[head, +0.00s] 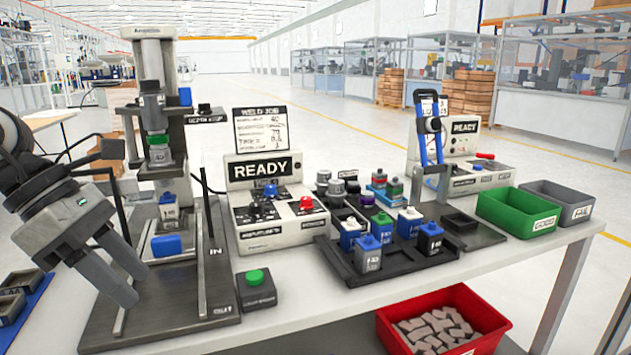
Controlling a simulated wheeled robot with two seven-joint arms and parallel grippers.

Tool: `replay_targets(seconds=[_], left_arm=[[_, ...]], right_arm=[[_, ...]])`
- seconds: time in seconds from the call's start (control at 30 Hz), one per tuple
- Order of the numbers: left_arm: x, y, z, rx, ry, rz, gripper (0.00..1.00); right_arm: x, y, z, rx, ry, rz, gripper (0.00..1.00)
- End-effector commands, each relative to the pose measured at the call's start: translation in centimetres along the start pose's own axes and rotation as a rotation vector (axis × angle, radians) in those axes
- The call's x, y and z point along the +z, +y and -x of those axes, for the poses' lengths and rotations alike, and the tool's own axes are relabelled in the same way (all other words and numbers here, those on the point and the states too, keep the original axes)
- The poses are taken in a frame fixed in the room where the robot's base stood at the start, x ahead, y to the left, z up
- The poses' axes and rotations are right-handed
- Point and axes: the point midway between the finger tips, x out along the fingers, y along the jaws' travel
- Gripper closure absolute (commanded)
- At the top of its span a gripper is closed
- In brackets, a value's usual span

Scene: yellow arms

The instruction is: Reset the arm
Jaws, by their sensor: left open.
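My left arm comes in from the left edge. Its grey and black left gripper (132,286) points down and to the right, above the left part of a dark base plate (170,325). Its two fingers are apart and I see nothing between them. The gripper is left of a press-like machine (158,100) with a grey column. A blue-topped part (167,246) sits in the machine's lower area, right of the fingers. I cannot tell how high the fingers are above the plate. My right gripper is not in view.
A READY control box (262,170) and a green push button (255,289) stand right of the machine. A black tray (400,262) holds several small parts. Green (517,212) and grey (560,200) bins stand at the right. A red bin (480,310) is below the table edge.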

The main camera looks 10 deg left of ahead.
Motion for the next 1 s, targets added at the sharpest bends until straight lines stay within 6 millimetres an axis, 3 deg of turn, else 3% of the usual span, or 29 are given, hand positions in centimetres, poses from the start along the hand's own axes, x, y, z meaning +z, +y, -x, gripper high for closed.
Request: replay_targets(seconds=[0.13,0.33,0.43,0.53,0.6,0.67,0.73,0.83,0.87,1.0], left_arm=[[2.8,-1.6,-3.5,-0.158,-0.154,0.044,0.56],[7.9,-4.8,-7.7,-0.47,-0.478,0.247,0.56],[10.8,-5.9,-9.2,-0.685,-0.705,0.49,0.56],[12.6,-4.8,-10.6,-0.919,-0.965,0.907,0.56],[12.0,-2.8,-12.4,-1.048,-1.119,1.276,0.56],[10.1,-1.1,-14.8,-1.119,-1.217,1.614,0.56],[6.7,0.1,-18.5,-1.16,-1.286,2.013,0.56],[1.7,-0.5,-23.7,-1.146,-1.305,2.506,0.56],[0.3,-1.1,-25.1,1.126,1.291,-2.625,0.56],[-4.6,-4.7,-30.1,0.828,0.97,-2.48,0.56]], right_arm=[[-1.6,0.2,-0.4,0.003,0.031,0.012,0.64],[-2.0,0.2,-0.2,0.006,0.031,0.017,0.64],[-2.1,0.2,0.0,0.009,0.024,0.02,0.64],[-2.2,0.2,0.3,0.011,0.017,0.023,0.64],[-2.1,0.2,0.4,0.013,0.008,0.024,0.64],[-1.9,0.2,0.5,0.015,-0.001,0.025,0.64],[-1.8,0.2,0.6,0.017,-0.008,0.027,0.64],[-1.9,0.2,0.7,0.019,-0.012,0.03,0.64],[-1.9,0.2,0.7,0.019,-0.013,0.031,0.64],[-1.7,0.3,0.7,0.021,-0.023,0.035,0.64]])
